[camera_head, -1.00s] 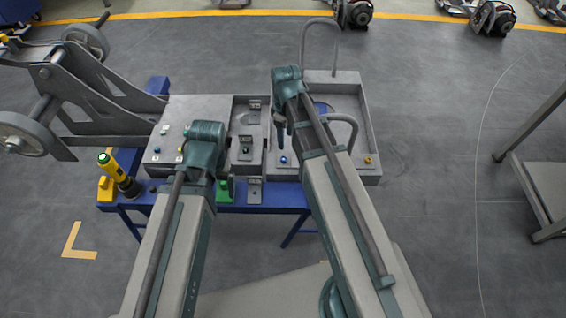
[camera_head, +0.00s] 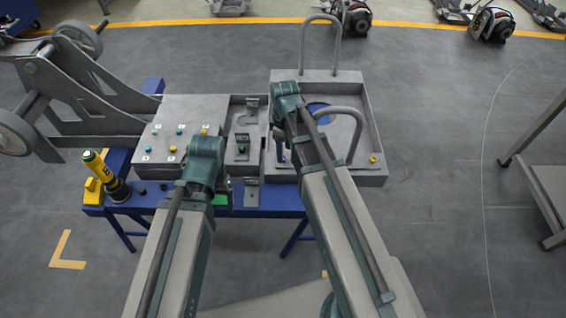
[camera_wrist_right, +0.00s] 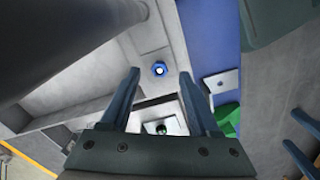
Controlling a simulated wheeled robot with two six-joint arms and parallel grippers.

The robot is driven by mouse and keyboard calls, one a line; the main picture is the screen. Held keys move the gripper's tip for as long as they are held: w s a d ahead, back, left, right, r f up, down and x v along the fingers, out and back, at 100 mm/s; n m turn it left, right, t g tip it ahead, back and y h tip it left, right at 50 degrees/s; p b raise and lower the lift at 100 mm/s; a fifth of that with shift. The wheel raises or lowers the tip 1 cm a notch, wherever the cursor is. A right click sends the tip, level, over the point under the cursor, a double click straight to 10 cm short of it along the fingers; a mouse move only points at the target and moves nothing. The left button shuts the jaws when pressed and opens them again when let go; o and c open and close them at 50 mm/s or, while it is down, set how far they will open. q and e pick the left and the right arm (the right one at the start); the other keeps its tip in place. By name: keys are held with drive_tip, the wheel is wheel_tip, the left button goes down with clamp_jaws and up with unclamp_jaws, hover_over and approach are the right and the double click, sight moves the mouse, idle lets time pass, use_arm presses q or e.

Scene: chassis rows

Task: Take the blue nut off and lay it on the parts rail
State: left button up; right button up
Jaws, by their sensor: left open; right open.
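The blue nut (camera_wrist_right: 159,69) sits on a grey raised strip in the right wrist view. In the head view my right gripper hides it. My right gripper (camera_wrist_right: 159,74) is open, its two fingertips on either side of the nut in the picture; I cannot tell how far above it they are. In the head view it is over the grey tray (camera_head: 381,150). My left gripper (camera_head: 222,190) is open and empty, at the near edge of the blue bench. I cannot tell for sure which part is the parts rail.
A grey panel (camera_head: 150,104) with several small coloured pieces lies left of the tray. Between them are upright brackets (camera_head: 242,150). Two bent handles (camera_head: 338,42) rise from the tray. A yellow-black tool (camera_head: 108,175) stands at the bench's left end. A wheeled frame (camera_head: 75,85) is behind.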

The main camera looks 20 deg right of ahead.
wheel_tip(320, 180, down, 3)
drive_tip(key=shift+b, duration=1.05)
use_arm(q)
wheel_tip(320, 180, down, 3)
drive_tip(key=shift+r, duration=0.1)
use_arm(e)
drive_tip(key=shift+r, duration=0.1)
drive_tip(key=shift+c, duration=0.3)
clamp_jaws()
